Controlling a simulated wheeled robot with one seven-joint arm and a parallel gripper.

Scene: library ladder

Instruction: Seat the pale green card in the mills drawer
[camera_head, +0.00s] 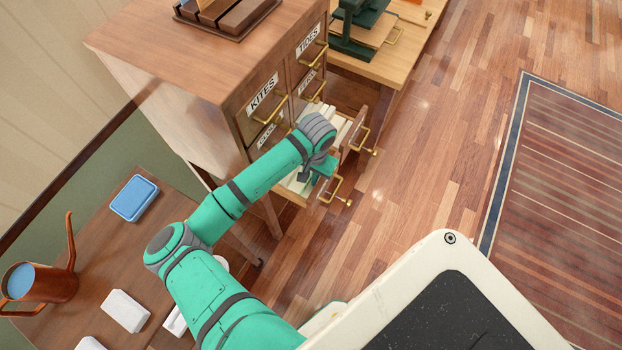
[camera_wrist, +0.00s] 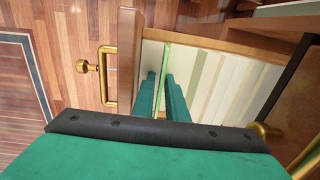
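The pale green card (camera_wrist: 163,72) shows edge-on in the wrist view, a thin strip between the two teal fingers of my gripper (camera_wrist: 162,95). The fingers look shut on it. My gripper (camera_head: 318,172) points down into the nearer open drawer (camera_head: 291,196) in the head view. In the wrist view the card is between the drawer's wooden front (camera_wrist: 127,60) and a row of cream and pale cards (camera_wrist: 225,80). The card's lower edge is hidden, so I cannot tell whether it touches the drawer floor. No label reading mills is legible.
The wooden cabinet (camera_head: 165,50) has closed drawers labelled KITES (camera_head: 262,93) and TIDES (camera_head: 308,40). A second open drawer (camera_head: 352,128) is just beyond, with brass handles projecting. A side table (camera_head: 75,270) with a copper watering can (camera_head: 50,284) stands at left.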

